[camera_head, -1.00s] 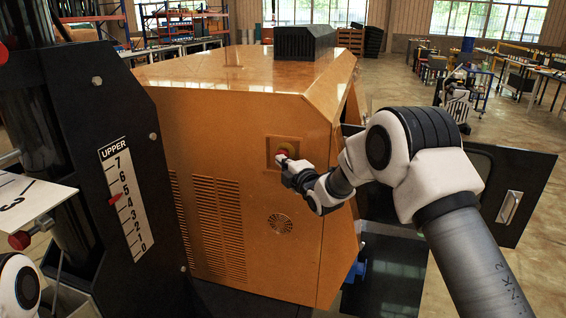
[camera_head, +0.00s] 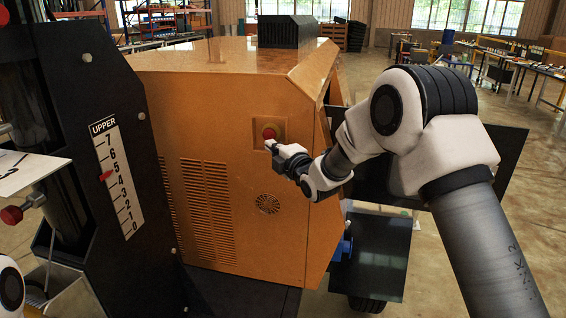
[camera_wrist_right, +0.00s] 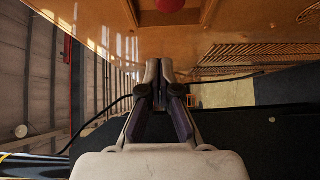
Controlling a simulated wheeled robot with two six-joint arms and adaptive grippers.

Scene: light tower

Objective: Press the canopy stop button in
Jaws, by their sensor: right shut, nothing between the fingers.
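In the right wrist view the button (camera_wrist_right: 170,5) shows at the top edge, partly cut off. My right gripper (camera_head: 269,145) is shut and empty, its fingertips just below the button in the head view. In the right wrist view the closed fingers (camera_wrist_right: 159,66) point toward the canopy panel, below the button; I cannot tell whether they touch the panel. Of my left arm only a white part shows at the lower left; its gripper is out of view.
A black mast with an UPPER scale (camera_head: 118,180) stands left of the canopy. A red knob (camera_head: 12,215) and a white plate (camera_head: 25,172) are at the far left. A dark open door panel (camera_head: 505,150) is behind my right arm. Workbenches stand farther back.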

